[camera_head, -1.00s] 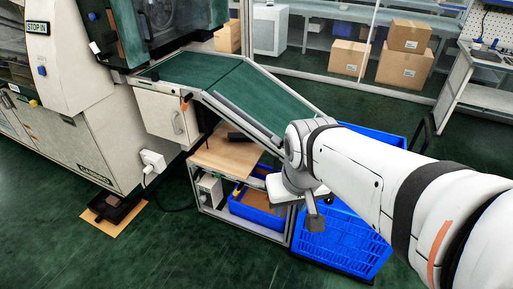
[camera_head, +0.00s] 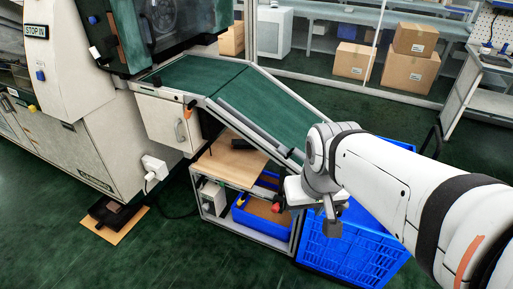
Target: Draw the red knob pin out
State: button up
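A small red knob (camera_head: 277,208) shows at the right part of the low cart under the conveyor, just left of my gripper. The pin's shaft cannot be made out. My gripper (camera_head: 309,217) hangs at the end of my white arm, in front of the cart's right end and over the blue crate's edge. One grey finger with a dark tip shows clearly on its right side. The other finger is not clear, so its opening cannot be judged. Whether it touches the knob cannot be told.
The cart (camera_head: 247,239) holds a blue bin (camera_head: 240,222) and has a wooden top (camera_head: 229,161). A blue crate (camera_head: 352,250) stands right of it. The sloping green conveyor (camera_head: 262,103) runs above. The floor (camera_head: 80,225) at front left is clear, apart from a board with a dark pedal.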

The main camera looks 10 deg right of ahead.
aim_at(275, 208)
jog(key=i, duration=0.85)
jog(key=z, duration=0.15)
jog(key=k, duration=0.4)
jog(key=u, duration=1.7)
jog(key=k, duration=1.15)
jog(key=z, duration=0.3)
jog(key=i, duration=1.05)
jog(key=z, duration=0.05)
